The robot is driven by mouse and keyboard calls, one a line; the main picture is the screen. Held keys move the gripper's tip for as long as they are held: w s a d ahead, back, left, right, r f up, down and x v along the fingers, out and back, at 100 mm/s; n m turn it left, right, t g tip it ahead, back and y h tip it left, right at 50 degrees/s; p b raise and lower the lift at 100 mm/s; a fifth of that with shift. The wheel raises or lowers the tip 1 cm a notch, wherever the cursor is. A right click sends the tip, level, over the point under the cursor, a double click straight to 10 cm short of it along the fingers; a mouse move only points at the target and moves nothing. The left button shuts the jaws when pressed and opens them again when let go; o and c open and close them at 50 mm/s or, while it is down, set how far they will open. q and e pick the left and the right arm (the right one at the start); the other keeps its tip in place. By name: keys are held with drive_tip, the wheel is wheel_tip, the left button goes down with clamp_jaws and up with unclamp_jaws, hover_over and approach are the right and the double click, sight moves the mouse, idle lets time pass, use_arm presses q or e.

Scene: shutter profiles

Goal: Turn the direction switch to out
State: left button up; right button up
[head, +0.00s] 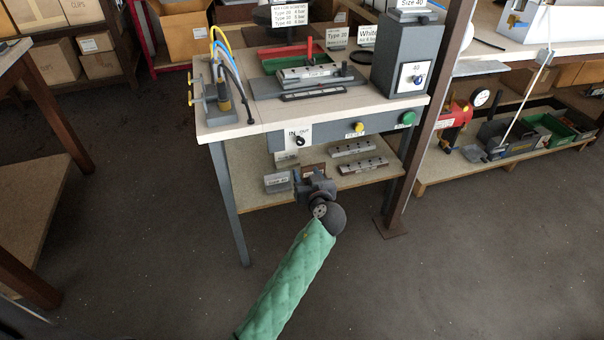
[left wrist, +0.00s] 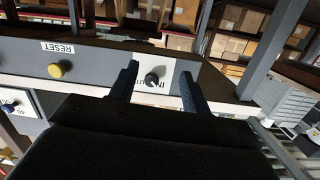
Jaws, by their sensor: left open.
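The direction switch (head: 300,141) is a small black knob on a white plate marked IN and OUT, at the left end of the bench's grey front panel. In the left wrist view the knob (left wrist: 152,79) sits between the two dark fingers, as seen from behind them. Which word it points to is too small to tell. My left gripper (head: 311,181), on the green-sleeved arm, is in front of and below the panel in the head view. My right gripper is in neither view.
A yellow RESET button (head: 359,127) and a green button (head: 408,118) are on the same panel. A lower shelf (head: 250,194) with metal profiles lies under the bench. A brown post (head: 413,150) stands at the right. The floor in front is clear.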

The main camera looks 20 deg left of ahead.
use_arm(q)
drive_tip(key=n+t+y+b, duration=0.1)
approach(301, 143)
drive_tip(key=w, duration=0.1)
drive_tip(key=shift+p+x, duration=0.35)
drive_tip(key=shift+x, duration=3.85)
drive_tip(key=shift+s+a+f, duration=0.1)
drive_tip(key=shift+s+a, duration=0.05)
drive_tip(key=shift+a, duration=0.05)
drive_tip(key=shift+c, duration=0.2)
drive_tip(key=c, duration=0.9)
